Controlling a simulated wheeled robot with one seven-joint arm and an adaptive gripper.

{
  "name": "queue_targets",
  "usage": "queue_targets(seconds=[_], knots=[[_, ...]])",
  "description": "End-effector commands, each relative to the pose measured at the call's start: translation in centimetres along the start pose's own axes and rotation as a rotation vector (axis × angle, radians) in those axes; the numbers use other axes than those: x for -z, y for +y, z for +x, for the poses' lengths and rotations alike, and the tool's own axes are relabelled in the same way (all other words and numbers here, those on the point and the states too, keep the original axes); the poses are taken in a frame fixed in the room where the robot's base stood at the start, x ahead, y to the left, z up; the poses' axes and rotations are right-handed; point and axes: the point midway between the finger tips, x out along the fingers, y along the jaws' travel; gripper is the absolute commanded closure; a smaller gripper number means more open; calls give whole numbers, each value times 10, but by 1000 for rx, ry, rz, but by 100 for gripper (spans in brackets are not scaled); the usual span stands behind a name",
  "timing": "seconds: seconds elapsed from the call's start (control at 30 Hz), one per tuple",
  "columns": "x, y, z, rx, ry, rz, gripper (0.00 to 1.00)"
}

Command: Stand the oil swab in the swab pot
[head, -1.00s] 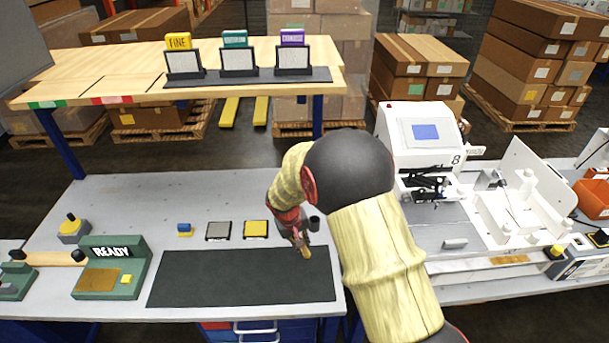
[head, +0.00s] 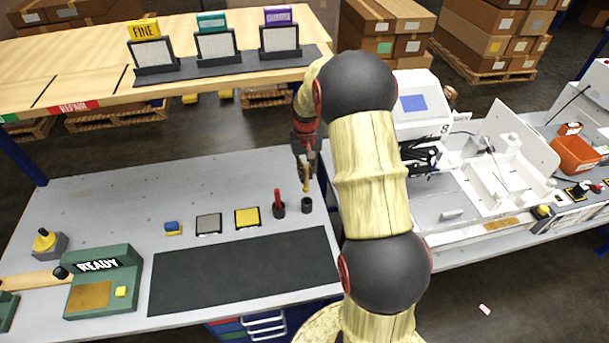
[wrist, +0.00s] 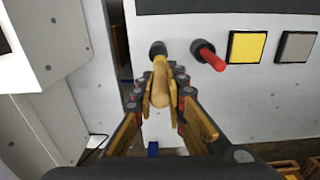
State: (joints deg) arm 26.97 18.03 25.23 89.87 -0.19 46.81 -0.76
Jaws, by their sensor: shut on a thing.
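My gripper (head: 306,166) is shut on the oil swab (head: 306,185), a slim tan stick with its lower end pointing down. The swab also shows between the fingers in the wrist view (wrist: 160,88). A small dark pot (head: 307,206), which looks like the swab pot, stands right below the swab near the bench's right edge. It shows just beyond the swab's far end in the wrist view (wrist: 157,48). In the head view the swab's tip appears above the pot's rim. The exact gap and alignment are hard to tell.
A second dark pot (head: 279,210) with a red-handled tool (head: 277,196) stands close left of the swab pot. A yellow pad (head: 247,217), a grey pad (head: 208,224) and a dark mat (head: 245,270) lie nearby. A white machine (head: 425,115) stands to the right.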

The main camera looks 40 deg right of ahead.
Motion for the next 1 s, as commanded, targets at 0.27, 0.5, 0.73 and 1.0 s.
queue_targets(seconds=[0.27,0.5,0.73,1.0], knots=[[3,2,20,0,6,4,100],[2,1,39,0,2,2,100],[1,1,56,0,0,2,100],[0,0,76,0,-2,1,100]])
